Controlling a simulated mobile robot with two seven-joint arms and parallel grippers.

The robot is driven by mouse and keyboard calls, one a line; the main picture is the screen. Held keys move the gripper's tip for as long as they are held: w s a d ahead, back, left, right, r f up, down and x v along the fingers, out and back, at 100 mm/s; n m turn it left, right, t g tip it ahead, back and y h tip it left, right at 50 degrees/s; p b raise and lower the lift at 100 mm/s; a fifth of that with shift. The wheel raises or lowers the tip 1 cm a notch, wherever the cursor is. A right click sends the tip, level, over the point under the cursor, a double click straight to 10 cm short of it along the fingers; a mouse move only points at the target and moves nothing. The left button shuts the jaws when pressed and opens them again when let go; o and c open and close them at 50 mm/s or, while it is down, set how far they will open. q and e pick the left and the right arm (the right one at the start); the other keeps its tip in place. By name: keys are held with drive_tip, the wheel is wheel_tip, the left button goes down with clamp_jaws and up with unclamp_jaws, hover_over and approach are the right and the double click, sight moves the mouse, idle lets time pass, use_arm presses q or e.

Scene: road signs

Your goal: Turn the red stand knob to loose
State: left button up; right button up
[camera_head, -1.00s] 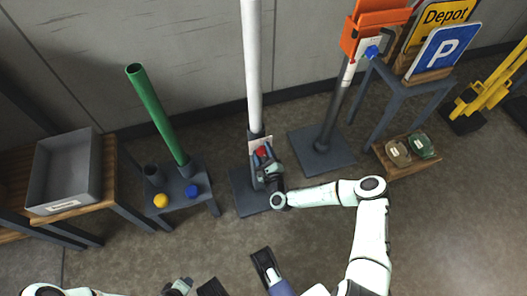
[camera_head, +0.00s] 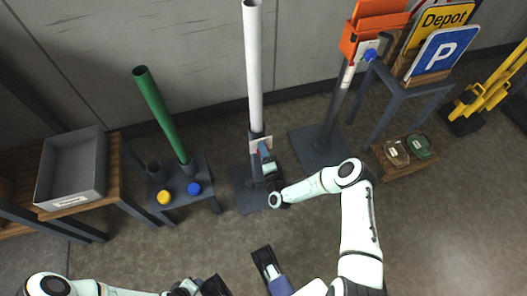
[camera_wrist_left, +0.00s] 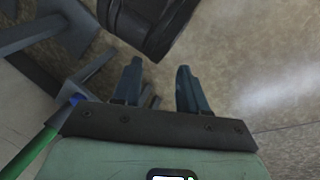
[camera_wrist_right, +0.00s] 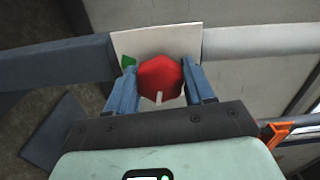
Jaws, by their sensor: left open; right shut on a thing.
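The red stand knob (camera_wrist_right: 161,77) sits on a pale plate (camera_wrist_right: 128,42) on the stand. In the right wrist view a white mark on the knob points toward the gripper, and a green mark shows on the plate at its left. My right gripper (camera_wrist_right: 161,88) is shut on the knob, one finger on each side. In the head view my right gripper (camera_head: 264,155) covers the knob at the foot of the white pole (camera_head: 253,60). My left gripper (camera_wrist_left: 158,85) is open and empty, low over the floor.
A green pole (camera_head: 162,115) stands on a low stand with a yellow knob (camera_head: 163,197) and a blue knob (camera_head: 194,189). A grey bin (camera_head: 102,165) is at left. An orange-topped stand (camera_head: 322,150) is right of the white pole. Signs (camera_head: 447,48) lean at upper right.

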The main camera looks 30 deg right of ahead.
drive_tip(key=n, duration=0.4)
drive_tip(key=shift+a+n+p, duration=0.25)
drive_tip(key=shift+n+p, duration=0.05)
drive_tip(key=shift+n, duration=0.1)
drive_tip(key=n, duration=0.5)
drive_tip(key=shift+f, duration=0.1)
drive_tip(key=n, duration=0.5)
drive_tip(key=shift+d+f+n+p, duration=0.1)
drive_tip(key=shift+n+p, duration=0.25)
drive_tip(key=shift+n, duration=0.05)
use_arm(q)
drive_tip(key=shift+s+d+r+g, duration=0.15)
drive_tip(key=shift+s+d+r, duration=0.1)
drive_tip(key=shift+s+r, duration=0.25)
drive_tip(key=shift+s+d+r+g, duration=0.15)
drive_tip(key=shift+s+d+r, duration=0.15)
drive_tip(key=shift+s, duration=0.3)
use_arm(e)
drive_tip(key=shift+s+d+f+n, duration=0.1)
drive_tip(key=shift+s+n, duration=0.05)
drive_tip(key=shift+n, duration=2.05)
drive_tip(key=shift+f, duration=0.1)
drive_tip(key=o, duration=1)
drive_tip(key=shift+d, duration=0.1)
